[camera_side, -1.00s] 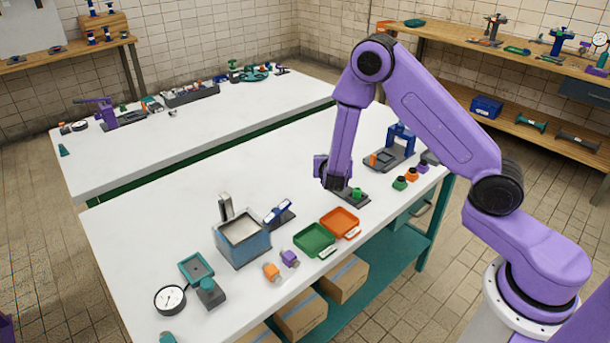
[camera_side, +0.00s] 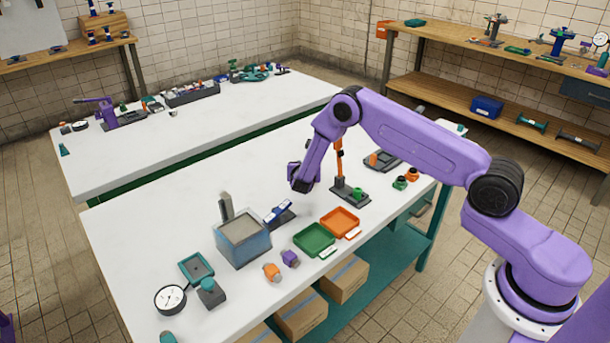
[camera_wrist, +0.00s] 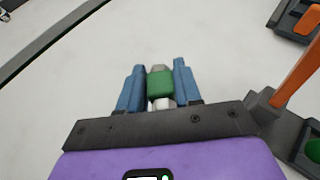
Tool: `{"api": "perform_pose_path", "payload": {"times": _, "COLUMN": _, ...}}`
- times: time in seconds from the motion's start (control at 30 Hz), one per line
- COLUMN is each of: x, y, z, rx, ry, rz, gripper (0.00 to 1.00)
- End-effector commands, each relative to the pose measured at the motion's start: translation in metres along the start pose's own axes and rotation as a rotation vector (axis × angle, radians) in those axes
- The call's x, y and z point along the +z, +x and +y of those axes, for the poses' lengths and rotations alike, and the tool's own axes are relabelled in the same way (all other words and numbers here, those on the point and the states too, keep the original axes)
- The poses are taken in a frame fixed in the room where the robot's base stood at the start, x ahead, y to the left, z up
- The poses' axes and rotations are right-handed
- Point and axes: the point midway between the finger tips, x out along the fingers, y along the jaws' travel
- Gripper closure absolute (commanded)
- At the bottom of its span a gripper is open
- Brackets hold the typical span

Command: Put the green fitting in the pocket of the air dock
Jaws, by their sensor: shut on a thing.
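My gripper (camera_side: 302,186) is above the white bench, left of the dark stand with the orange post. In the wrist view its blue fingers (camera_wrist: 157,82) are shut on the green fitting (camera_wrist: 160,85), which has pale metal ends. The fitting cannot be made out in the side view. A dark base with a blue-and-white part (camera_side: 278,214) lies just below and left of my gripper. The dark stand (camera_side: 343,186) has a green round part at its front. I cannot read which fixture is the air dock, and no pocket shows clearly.
A green tray (camera_side: 314,239) and an orange tray (camera_side: 340,222) lie near the front edge. Loose orange (camera_side: 271,272) and purple (camera_side: 290,258) fittings lie nearby. Bare bench lies behind my gripper.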

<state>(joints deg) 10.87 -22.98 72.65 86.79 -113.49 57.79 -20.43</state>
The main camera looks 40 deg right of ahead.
Motion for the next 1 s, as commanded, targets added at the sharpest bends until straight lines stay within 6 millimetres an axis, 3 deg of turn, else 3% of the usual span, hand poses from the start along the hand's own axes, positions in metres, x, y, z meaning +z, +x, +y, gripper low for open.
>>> {"api": "perform_pose_path", "payload": {"times": 0.3, "x": -0.029, "y": 0.014, "z": 0.002, "rx": 0.000, "ry": 0.000, "rz": 0.000, "gripper": 1.00}}
{"api": "perform_pose_path", "payload": {"times": 0.77, "x": -0.034, "y": 0.017, "z": 0.002, "rx": 0.000, "ry": 0.001, "rz": -0.001, "gripper": 1.00}}
{"api": "perform_pose_path", "payload": {"times": 0.8, "x": -0.033, "y": 0.016, "z": 0.002, "rx": 0.000, "ry": 0.001, "rz": 0.000, "gripper": 0.53}}
{"api": "perform_pose_path", "payload": {"times": 0.83, "x": -0.033, "y": 0.016, "z": 0.002, "rx": 0.000, "ry": 0.001, "rz": 0.000, "gripper": 0.44}}
{"api": "perform_pose_path", "payload": {"times": 1.0, "x": -0.033, "y": 0.016, "z": 0.002, "rx": 0.000, "ry": 0.000, "rz": 0.000, "gripper": 0.41}}
